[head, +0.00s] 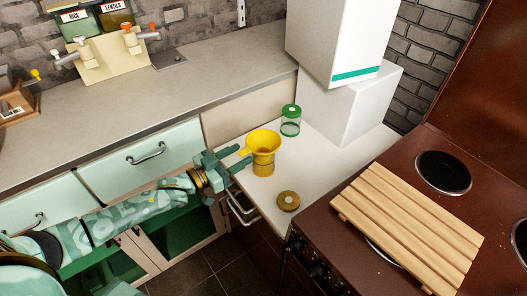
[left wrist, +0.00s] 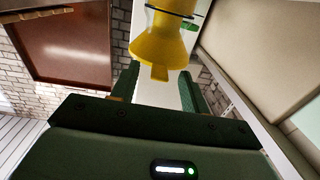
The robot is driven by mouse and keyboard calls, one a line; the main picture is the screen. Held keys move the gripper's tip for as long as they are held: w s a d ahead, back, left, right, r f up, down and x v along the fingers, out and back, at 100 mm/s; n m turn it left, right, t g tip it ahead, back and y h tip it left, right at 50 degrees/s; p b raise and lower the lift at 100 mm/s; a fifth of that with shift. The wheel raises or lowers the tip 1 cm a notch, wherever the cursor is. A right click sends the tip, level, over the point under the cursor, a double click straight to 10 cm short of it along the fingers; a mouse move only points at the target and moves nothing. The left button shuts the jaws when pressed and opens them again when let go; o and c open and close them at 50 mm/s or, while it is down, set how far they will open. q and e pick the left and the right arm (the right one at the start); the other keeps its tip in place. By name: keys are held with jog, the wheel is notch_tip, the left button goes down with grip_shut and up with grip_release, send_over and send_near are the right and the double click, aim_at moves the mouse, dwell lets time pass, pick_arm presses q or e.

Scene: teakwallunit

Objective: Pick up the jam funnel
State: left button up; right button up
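The yellow jam funnel (head: 263,142) sits on top of a small jar (head: 262,170) on the white counter in the head view. Its short tab points left, toward my left gripper (head: 237,159). The left gripper is open and level, just left of the funnel. In the left wrist view the funnel (left wrist: 161,42) is ahead, with its tab between the two spread fingers of the gripper (left wrist: 160,88). The fingers seem not to press on it. In this view the funnel's upper part is cut off by the frame. My right gripper is not in view.
A green-lidded jar (head: 290,121) stands behind the funnel, and a round brown lid (head: 288,201) lies in front. White boxes (head: 345,100) stand behind right. A slatted wooden board (head: 408,228) covers part of the brown stove (head: 420,150). A drawer front (head: 142,157) is beside my left arm.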

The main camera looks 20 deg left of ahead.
pick_arm(q)
grip_shut()
jog(key=shift+r, duration=0.1)
